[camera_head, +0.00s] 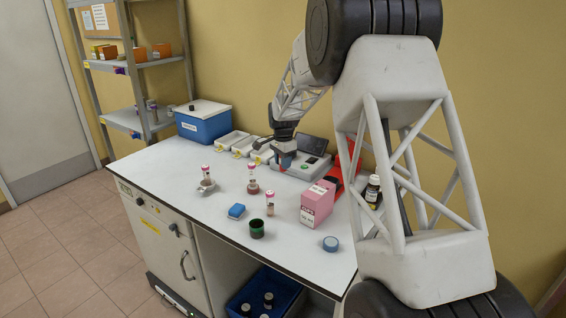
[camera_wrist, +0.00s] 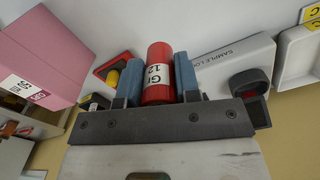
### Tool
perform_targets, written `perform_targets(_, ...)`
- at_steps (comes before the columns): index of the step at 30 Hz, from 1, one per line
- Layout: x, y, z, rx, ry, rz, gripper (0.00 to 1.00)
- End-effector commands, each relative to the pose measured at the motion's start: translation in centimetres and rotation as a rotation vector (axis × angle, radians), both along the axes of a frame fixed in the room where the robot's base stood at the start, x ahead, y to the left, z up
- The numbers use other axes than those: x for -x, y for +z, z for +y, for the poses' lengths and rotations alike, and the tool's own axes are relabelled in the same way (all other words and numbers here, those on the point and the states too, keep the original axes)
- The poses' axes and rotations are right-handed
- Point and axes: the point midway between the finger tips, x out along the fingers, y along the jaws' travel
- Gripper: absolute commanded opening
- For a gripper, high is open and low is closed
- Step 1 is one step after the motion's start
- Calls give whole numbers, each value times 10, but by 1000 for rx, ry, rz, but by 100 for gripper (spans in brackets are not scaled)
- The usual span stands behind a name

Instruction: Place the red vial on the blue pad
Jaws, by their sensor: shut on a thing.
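My gripper (camera_wrist: 158,80) is shut on the red vial (camera_wrist: 157,62), which has a white label and sits between the two blue fingers in the wrist view. In the head view my gripper (camera_head: 285,162) is over the grey-white device at the back of the bench, and the vial is mostly hidden there. I cannot tell how high the vial is above the device.
Several red-capped tubes, one at the middle (camera_head: 253,182), stand around the pad. White trays (camera_head: 232,141) and a blue bin (camera_head: 203,125) line the back.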

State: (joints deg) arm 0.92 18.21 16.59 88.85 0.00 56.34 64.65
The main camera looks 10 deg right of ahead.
Motion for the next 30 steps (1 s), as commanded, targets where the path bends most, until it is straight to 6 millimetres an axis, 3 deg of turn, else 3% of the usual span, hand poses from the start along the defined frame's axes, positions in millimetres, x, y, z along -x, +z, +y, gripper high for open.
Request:
perform_targets(8,0,10,0,0,0,-2,8)
perform_targets(17,0,54,0,0,0,-2,8)
perform_targets(26,36,56,32,0,27,-1,8)
perform_targets(30,62,58,52,0,45,0,8)
